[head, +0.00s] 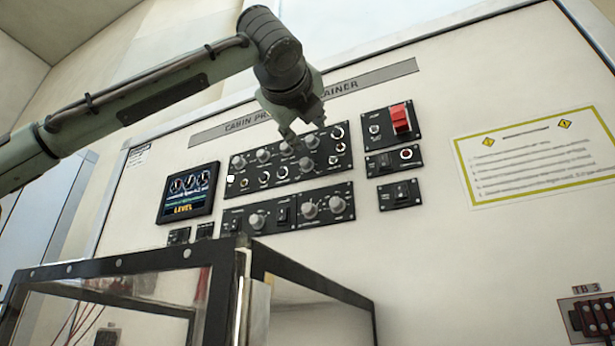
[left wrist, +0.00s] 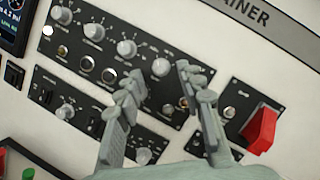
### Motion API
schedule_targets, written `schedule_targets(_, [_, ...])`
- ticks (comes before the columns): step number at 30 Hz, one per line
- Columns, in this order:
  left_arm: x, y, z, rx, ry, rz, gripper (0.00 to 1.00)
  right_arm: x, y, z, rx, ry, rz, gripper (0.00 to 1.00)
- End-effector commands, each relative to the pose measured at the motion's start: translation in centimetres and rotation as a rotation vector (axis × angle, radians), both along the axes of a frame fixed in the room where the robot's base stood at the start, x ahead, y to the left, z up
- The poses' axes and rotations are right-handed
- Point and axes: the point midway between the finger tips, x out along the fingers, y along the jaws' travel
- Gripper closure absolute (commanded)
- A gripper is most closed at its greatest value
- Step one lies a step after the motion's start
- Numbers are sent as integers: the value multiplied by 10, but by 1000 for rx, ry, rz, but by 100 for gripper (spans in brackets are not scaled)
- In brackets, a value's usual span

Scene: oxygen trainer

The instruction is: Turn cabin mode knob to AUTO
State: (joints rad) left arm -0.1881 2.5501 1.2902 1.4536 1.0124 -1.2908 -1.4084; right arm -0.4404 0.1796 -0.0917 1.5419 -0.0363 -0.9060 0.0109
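My left gripper (head: 300,138) reaches in from above in the head view, in front of the upper knob panel (head: 236,189). In the left wrist view its two fingers (left wrist: 158,80) are spread apart with nothing held between them. A grey knob (left wrist: 161,67) of the upper row shows between the fingertips; whether they touch it cannot be told. Another grey knob (head: 306,164) sits just below the gripper in the head view. The labels are too small to read, so which knob is cabin mode, and its setting, cannot be told. My right gripper is not in view.
A lower panel with knobs (head: 257,221) lies under the upper one. A red guarded switch (head: 400,119) stands out to the right, and also shows in the left wrist view (left wrist: 262,130). A screen (head: 188,193) is at left. A dark-framed clear box (head: 240,262) stands in front below.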

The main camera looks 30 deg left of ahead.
Motion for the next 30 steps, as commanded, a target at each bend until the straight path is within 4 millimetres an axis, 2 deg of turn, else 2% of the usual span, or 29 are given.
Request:
schedule_targets(1, [-12,-4,-2,3,-4,-1,62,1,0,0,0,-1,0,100])
schedule_targets(6, [-46,-15,-12,3,-5,0,62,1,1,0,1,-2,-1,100])
schedule_targets(12, [-76,-26,-21,1,-2,1,62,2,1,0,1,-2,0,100])
schedule_targets(18, [-87,-30,-26,-1,-1,1,62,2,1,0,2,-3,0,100])
schedule_targets(30, [-87,-30,-26,-1,0,0,62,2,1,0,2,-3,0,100])
